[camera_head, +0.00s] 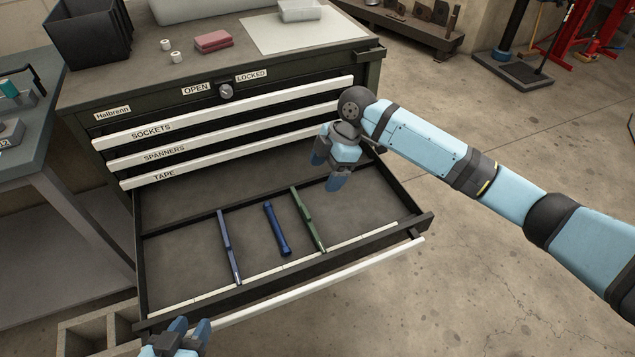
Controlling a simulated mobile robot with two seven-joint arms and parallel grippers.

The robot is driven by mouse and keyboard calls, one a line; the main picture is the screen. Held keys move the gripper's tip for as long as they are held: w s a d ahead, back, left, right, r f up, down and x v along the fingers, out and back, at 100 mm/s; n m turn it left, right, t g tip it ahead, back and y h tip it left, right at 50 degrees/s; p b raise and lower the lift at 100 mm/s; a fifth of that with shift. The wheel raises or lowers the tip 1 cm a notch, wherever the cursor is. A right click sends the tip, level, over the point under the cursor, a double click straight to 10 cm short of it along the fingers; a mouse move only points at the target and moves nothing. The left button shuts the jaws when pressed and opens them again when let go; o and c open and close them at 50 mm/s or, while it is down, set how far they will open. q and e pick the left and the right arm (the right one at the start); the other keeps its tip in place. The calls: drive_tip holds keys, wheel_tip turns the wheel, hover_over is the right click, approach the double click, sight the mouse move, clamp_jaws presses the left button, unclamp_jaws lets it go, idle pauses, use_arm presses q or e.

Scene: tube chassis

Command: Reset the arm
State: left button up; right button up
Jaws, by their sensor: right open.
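My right gripper (328,172) is open and empty. It hangs above the back right part of the open bottom drawer (178,262), with its blue fingertips pointing down. My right arm reaches in from the right edge of the picture. My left gripper (190,330) is at the bottom edge, in front of the drawer's front left corner. Inside the drawer lie a slim purple-blue bar (229,246), a dark blue tube (277,228) and a slim green bar (308,218).
The cabinet's three upper drawers (150,129) are shut. On its top (130,75) are a black bin (88,35), a red box (213,41) and two small white cylinders (176,57). A workbench (60,150) stands at left.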

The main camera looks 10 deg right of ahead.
drive_tip(key=shift+v, duration=0.85)
